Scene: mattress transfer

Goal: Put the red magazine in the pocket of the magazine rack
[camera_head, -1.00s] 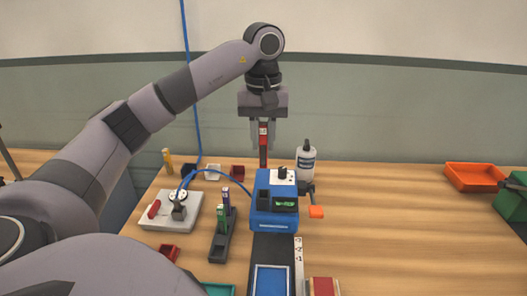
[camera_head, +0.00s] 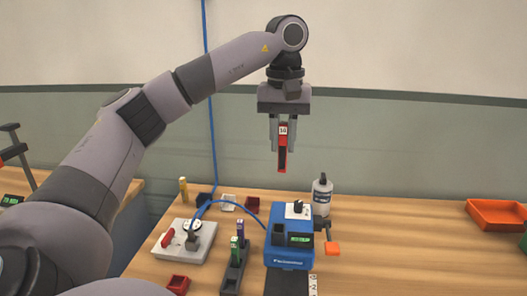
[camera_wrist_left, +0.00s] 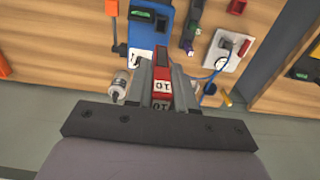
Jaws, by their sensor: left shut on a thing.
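My left gripper (camera_head: 283,128) is shut on the red magazine (camera_head: 283,155), which hangs upright with a white number label near its top. It is in the air above the back of the bench, above the blue machine in the picture. The left wrist view also shows the red magazine (camera_wrist_left: 161,85) between the fingers. The dark magazine rack (camera_head: 231,279) stands on the bench left of the blue machine. A green magazine (camera_head: 235,250) and a purple one (camera_head: 241,229) stand in it. The rack's lower end is cut off by the picture edge. My right gripper is not in view.
The blue machine (camera_head: 289,258) stands right of the rack, with a white bottle (camera_head: 322,197) behind it. A grey gauge block (camera_head: 182,242) with a blue hose is left of the rack. An orange tray (camera_head: 496,213) lies far right; bench between is clear.

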